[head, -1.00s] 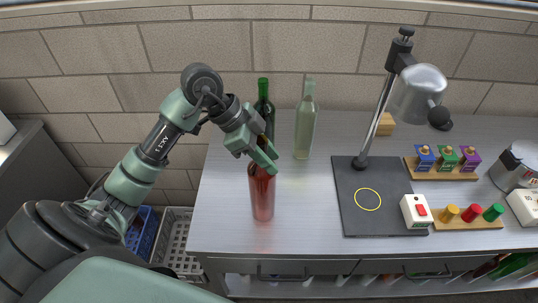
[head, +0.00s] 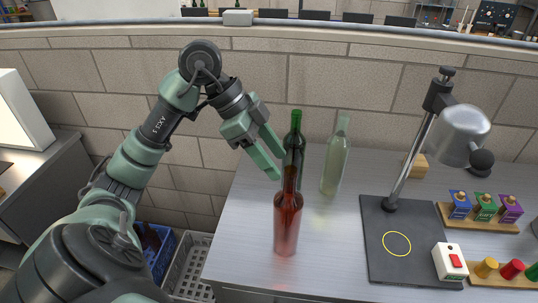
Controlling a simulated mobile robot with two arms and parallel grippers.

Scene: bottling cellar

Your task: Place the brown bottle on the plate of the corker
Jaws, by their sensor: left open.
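The brown bottle (head: 287,222), reddish brown in this light, stands upright on the steel bench at the bench's left front. The corker (head: 424,150) stands to its right, with a dark flat plate (head: 385,262) bearing a yellow ring (head: 397,243). The plate is bare inside the ring. My left gripper (head: 279,166) is open and empty, its fingers just up and left of the brown bottle's neck top. I cannot tell whether a finger touches the bottle. My right gripper is not in view.
A dark green bottle (head: 294,145) and a clear pale bottle (head: 336,158) stand behind the brown one. A white switch box (head: 449,261) with a red button sits at the plate's right edge. Coloured pieces stand on wooden strips (head: 478,219) at right. Crates (head: 187,268) lie below, left.

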